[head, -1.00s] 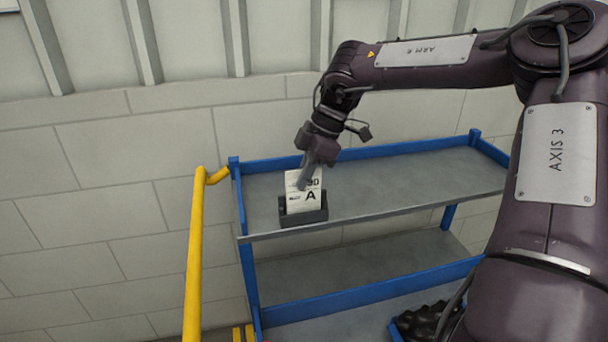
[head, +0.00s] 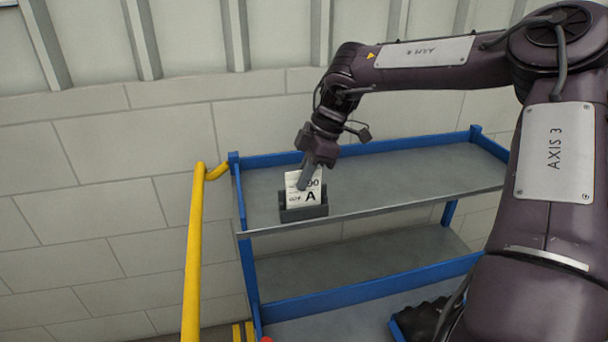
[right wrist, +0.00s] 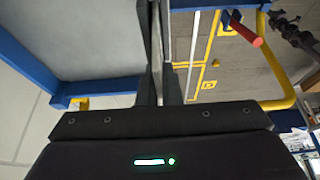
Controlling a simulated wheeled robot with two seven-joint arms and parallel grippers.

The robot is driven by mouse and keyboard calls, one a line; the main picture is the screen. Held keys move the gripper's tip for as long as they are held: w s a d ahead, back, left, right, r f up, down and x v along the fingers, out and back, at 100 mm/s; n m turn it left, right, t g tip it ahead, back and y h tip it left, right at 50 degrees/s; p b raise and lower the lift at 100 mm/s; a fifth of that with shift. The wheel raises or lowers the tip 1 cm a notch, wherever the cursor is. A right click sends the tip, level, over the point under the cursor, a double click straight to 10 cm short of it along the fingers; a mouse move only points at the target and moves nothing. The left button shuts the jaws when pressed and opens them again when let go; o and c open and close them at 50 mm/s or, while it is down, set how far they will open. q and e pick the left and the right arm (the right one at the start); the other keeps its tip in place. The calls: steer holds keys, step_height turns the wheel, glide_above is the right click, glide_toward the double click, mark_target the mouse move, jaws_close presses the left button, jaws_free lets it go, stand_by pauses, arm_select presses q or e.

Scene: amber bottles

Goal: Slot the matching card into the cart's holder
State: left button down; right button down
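A white card (head: 294,196) with black print, including a large "A", stands nearly upright at the dark grey holder (head: 303,214) in the head view. Its lower edge is hidden behind the holder's front wall, so I cannot tell how deep it sits. The holder is on the blue-framed cart's grey top shelf (head: 400,184), near its left front corner. My right gripper (head: 304,184) comes down from above, its fingers shut on the card's upper part and covering some print. In the right wrist view, the fingers are close together; the card is not clear there. My left gripper is out of view.
A yellow handle rail (head: 193,265) rises at the cart's left end. A pale panelled wall (head: 120,180) stands behind. The top shelf right of the holder is bare. A blue bin (head: 398,331) with dark contents sits lower on the cart.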

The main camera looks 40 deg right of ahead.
steer(key=shift+f, duration=0.15)
steer(key=c, duration=1.5)
jaws_free()
steer(key=shift+c, duration=0.2)
